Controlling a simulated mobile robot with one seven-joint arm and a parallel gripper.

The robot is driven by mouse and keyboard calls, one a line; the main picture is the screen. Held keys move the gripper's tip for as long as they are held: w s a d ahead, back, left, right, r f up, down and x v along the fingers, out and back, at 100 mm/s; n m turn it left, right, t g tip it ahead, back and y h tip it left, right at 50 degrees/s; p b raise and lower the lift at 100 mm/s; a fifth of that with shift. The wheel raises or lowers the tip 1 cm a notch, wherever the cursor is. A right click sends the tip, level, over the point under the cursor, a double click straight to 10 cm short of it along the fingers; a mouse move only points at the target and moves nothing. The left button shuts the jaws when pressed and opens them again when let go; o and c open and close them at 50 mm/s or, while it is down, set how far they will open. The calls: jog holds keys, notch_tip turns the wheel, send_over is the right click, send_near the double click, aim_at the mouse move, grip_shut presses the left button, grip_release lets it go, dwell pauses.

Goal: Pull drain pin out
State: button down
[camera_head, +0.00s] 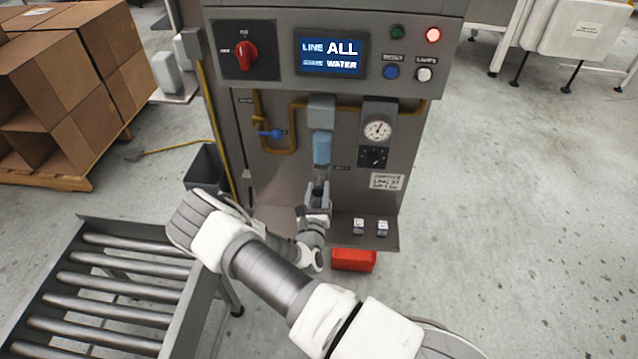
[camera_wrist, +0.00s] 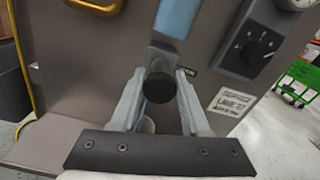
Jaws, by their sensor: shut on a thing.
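The drain pin (camera_wrist: 159,88) shows in the wrist view as a round black knob seen end-on, below a blue filter bowl (camera_wrist: 176,17). My gripper (camera_wrist: 160,76) has one finger on each side of it and is shut on it. In the head view my gripper (camera_head: 319,188) is at the front of the grey machine, just under the blue bowl (camera_head: 321,148). The pin is hidden by my gripper there. Whether the pin is still seated in its hole cannot be told.
The grey panel has a gauge (camera_head: 378,130), a black dial (camera_head: 374,156), yellow piping with a blue valve handle (camera_head: 270,134), and a lower shelf (camera_head: 345,222) with two small items. A red box (camera_head: 353,260) is below. A roller conveyor (camera_head: 110,285) stands at left.

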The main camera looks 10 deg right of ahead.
jog(key=c, duration=0.7)
grip_release()
jog(key=shift+s+a+f, duration=0.1)
jog(key=shift+s+f, duration=0.05)
jog(key=shift+s, duration=0.1)
jog(key=o, duration=0.3)
jog(key=shift+s, duration=0.1)
